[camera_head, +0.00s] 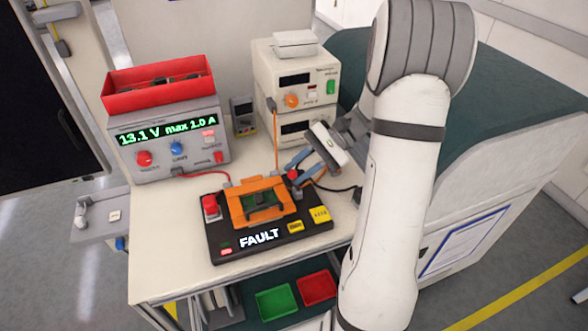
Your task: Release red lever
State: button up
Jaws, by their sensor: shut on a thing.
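A black test board (218,240) lies on the trolley's pale top and shows the word FAULT. An orange frame (246,192) with a green part (263,201) inside it sits on the board. A small red knob (292,174), which looks like the red lever's end, shows at the frame's back right corner. My gripper (296,170) comes down from the right with its blue fingers at this knob and is shut on it. The fingers and frame hide the rest of the lever. A second red part (210,204) stands at the board's left end, apart from my gripper.
A power supply (170,148) reading 13.1 V stands at the back left, with a red bin (160,94) on top. Stacked cream instruments (292,75) and a multimeter (243,115) stand behind. Green (276,302) and red (317,287) trays lie below.

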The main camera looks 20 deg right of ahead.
jog(key=shift+w+d+f+y, duration=0.1)
jog(key=shift+d+y, duration=0.25)
jog(key=shift+y, duration=0.3)
jog(key=shift+s+d+f+y, duration=0.1)
jog(key=shift+d+y, duration=0.2)
jog(key=shift+y, duration=0.4)
jog(key=shift+w+d+f+y, duration=0.1)
jog(key=shift+d+y, duration=0.25)
jog(key=shift+y, duration=0.3)
jog(key=o, duration=0.9)
jog(key=shift+r, duration=0.1)
notch_tip(320, 180, up, 10)
